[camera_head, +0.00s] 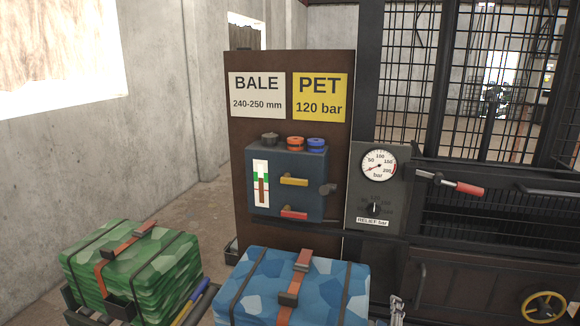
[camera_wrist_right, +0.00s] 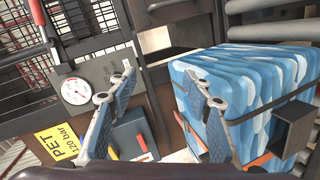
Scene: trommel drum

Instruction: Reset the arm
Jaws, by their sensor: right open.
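My right gripper (camera_wrist_right: 158,76) is open and empty in the right wrist view, its two blue-padded fingers spread wide apart. Only a small part of my right gripper (camera_head: 397,307) shows at the bottom edge of the head view, just right of the blue patterned bale (camera_head: 330,285). In the right wrist view this blue bale (camera_wrist_right: 270,75) is beyond and to the right of the fingers. My left gripper is in neither view.
A dark control box (camera_head: 266,185) with yellow and red handles hangs on a brown panel (camera_head: 240,140). Right of it are a pressure gauge (camera_head: 379,165), a relief knob (camera_head: 375,208) and a red-handled lever (camera_head: 468,188). A green bale (camera_head: 130,265) stands at the left.

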